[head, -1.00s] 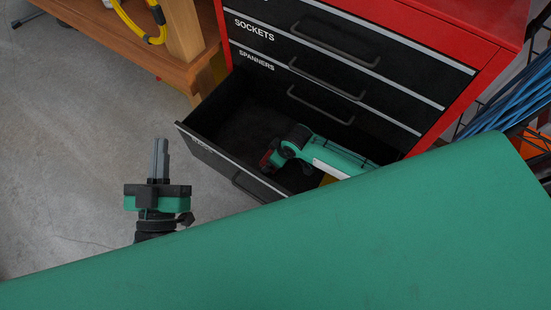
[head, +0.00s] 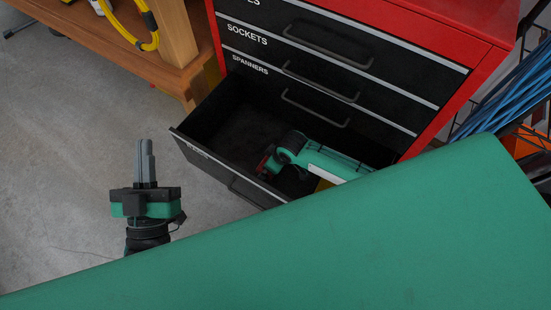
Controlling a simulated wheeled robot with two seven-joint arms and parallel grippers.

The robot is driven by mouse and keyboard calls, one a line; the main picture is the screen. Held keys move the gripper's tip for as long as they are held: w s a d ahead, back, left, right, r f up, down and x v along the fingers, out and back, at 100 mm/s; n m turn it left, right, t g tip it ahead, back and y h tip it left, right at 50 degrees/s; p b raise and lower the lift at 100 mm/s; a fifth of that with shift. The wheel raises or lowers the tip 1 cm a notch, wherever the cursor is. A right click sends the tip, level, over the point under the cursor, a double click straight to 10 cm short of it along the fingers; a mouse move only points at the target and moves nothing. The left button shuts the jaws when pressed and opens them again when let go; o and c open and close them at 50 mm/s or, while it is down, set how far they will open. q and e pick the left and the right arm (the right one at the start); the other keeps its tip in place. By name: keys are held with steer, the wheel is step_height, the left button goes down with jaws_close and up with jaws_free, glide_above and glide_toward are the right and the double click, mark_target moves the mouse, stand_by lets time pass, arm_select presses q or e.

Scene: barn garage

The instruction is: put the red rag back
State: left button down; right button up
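My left gripper (head: 146,162) points up the picture over the grey floor, left of the open drawer (head: 222,172). Its grey fingers lie together with nothing seen between them. The black drawer is pulled out below the one labelled SPANNERS. My green and black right arm reaches into it from the right. A small dark red patch (head: 264,163), possibly the red rag, shows at the arm's black end inside the drawer. The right fingers cannot be made out, so their hold on it is unclear.
The red tool cabinet (head: 456,93) has its upper drawers, including SOCKETS (head: 318,68), shut. A wooden bench (head: 130,49) with a yellow hose (head: 137,43) stands at upper left. Blue cables (head: 510,88) hang at right. The floor around my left gripper is clear.

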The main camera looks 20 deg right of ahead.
steer(key=p+v, duration=0.2)
steer(key=v, duration=0.3)
arm_select(q)
steer(key=s+d+f+g+p, duration=0.1)
steer(key=s+f+g, duration=0.1)
steer(key=f+g, duration=0.3)
steer(key=s+d+f+g+y+p, duration=0.1)
steer(key=s+f+g, duration=0.1)
steer(key=f+g, duration=0.3)
steer(key=shift+s+d+f+m+y, duration=0.2)
steer(key=shift+s+f+m+y, duration=0.1)
steer(key=shift+f, duration=2)
arm_select(e)
steer(key=v, duration=0.7)
arm_select(q)
steer(key=shift+w, duration=0.1)
